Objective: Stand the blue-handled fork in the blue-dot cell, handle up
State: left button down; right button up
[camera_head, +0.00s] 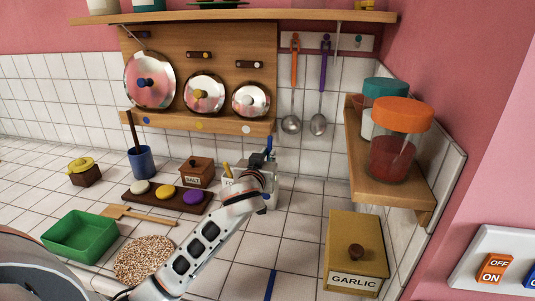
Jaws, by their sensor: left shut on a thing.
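My left gripper (268,163) is at the end of the pale arm that reaches in from the lower left. It is shut on the blue-handled fork, whose blue handle (269,145) shows at and above the fingers. The fork's tines are hidden behind the gripper and wrist. A pale grey caddy (287,191) stands behind and beside the gripper. Its cells and the blue dot cannot be made out clearly, so I cannot tell whether the fork is inside a cell. My right gripper is not in view.
A garlic box (356,252) and a wall shelf with jars (391,156) are at right. A thin blue strip (271,285) lies on the tiled counter in front.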

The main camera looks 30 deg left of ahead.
pick_arm(q)
jog(key=shift+f, duration=0.15)
dwell(0.3)
jog(key=shift+f+b, duration=0.45)
jog(key=shift+f, duration=0.5)
jog(key=c, duration=2)
grip_release()
jog(key=shift+c, duration=0.2)
jog(key=shift+s, duration=0.1)
jog(key=v, duration=1.2)
